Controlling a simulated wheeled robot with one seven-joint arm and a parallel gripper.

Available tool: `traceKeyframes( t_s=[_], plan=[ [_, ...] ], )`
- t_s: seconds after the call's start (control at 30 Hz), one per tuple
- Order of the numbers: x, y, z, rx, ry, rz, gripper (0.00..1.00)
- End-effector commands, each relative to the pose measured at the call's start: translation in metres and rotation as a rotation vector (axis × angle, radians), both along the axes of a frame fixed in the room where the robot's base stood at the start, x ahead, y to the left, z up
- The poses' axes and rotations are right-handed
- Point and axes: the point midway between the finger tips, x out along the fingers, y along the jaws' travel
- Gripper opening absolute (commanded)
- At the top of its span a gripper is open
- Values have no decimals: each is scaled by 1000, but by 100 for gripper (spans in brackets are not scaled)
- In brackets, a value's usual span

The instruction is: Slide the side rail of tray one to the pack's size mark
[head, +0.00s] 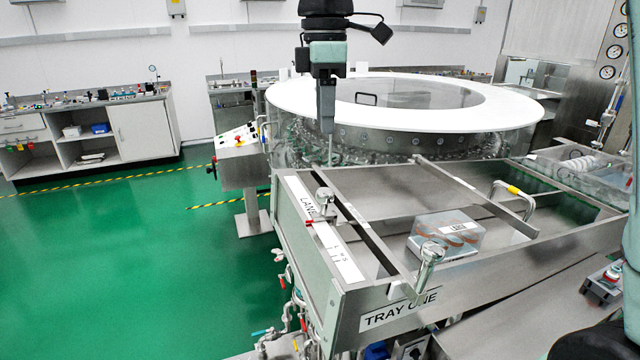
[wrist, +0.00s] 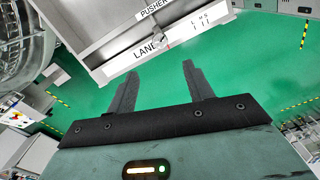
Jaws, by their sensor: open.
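Tray one (head: 400,310) is a steel tray at the lower right of the head view, with its name plate on the front. A white LANE scale plate (head: 332,250) with L, M and S marks lies along its left edge. A round knob (head: 324,198) with a red pointer stands by the LANE lettering, apart from the letter marks; the knob also shows in the wrist view (wrist: 160,40). The clear pack (head: 447,235) of brown round items sits inside; its label seems to read LARGE. My gripper (wrist: 159,69) is open and empty, above and behind the knob.
A second knob (head: 430,256) stands at the tray's front edge. The round washer (head: 400,105) stands behind. Green floor (head: 130,260) is clear at left.

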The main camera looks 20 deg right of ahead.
Motion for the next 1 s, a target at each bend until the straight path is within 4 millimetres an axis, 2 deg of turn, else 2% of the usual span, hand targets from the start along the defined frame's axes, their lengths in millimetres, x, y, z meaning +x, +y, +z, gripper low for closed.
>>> traceKeyframes(
  t_s=[0.3,0.53,0.7,1.0],
  plan=[
    [-3,0,-67,-1,5,-1,52],
    [-4,1,-109,0,4,-1,52],
    [-4,1,-128,0,2,-1,52],
    [-4,1,-135,0,-1,-2,52]
  ],
)
